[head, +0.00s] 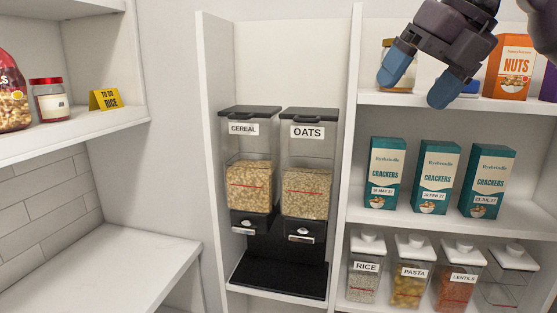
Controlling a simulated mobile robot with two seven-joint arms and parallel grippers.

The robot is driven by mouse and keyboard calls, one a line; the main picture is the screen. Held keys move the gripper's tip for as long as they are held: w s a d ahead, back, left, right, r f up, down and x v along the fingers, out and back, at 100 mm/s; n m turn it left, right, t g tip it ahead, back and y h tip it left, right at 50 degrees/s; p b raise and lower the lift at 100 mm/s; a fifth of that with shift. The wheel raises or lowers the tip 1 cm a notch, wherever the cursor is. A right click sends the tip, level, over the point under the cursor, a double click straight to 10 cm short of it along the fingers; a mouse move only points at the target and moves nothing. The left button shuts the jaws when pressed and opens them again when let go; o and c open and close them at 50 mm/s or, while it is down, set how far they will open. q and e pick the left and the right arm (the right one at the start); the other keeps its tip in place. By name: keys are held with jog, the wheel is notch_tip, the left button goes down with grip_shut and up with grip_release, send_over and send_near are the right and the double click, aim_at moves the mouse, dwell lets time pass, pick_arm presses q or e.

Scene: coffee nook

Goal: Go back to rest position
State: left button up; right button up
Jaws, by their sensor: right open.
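My right gripper (416,82) shows at the upper right in the head view, pointing down and to the left. Its two blue fingertips are apart, with nothing held between them. It hangs in front of the upper shelf on the right, partly covering a jar (388,50) and a white item behind it. My left gripper is not in view.
Cereal (249,187) and oats (305,192) dispensers stand on a black base. Three cracker boxes (435,180) fill the middle right shelf, with lidded containers (407,275) below. A nuts box (510,65) stands above. The left counter (95,270) is clear.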

jog(key=s+a+f+m+g+y, duration=0.2)
jog(key=a+f+g+y, duration=0.1)
jog(key=a+f+y, duration=1.05)
jog(key=w+d+f+m+t+h, duration=0.2)
jog(key=d+f+m+t+h, duration=0.45)
jog(key=m+t, duration=0.5)
jog(key=w+d+f+m+t+h, duration=0.1)
jog(key=d+f+m+t+h, duration=0.6)
jog(key=m, duration=0.8)
jog(key=s+d+f+m+g+h, duration=0.3)
jog(key=f, duration=0.4)
jog(key=s+d+f+m+g+h, duration=0.2)
jog(key=s+d+f+m, duration=0.15)
jog(key=f, duration=0.45)
jog(key=s+d+f+m+g, duration=0.1)
jog(key=s+f+g, duration=0.5)
jog(key=s, duration=0.4)
jog(key=s+d+f+m+g, duration=0.1)
jog(key=s+f+m+g, duration=0.1)
jog(key=s+f+g, duration=0.6)
jog(key=w+f+n+t, duration=0.1)
jog(key=w+f+t, duration=0.4)
jog(key=f+t, duration=0.4)
jog(key=shift+w+f+t, duration=0.15)
jog(key=shift+t, duration=1.1)
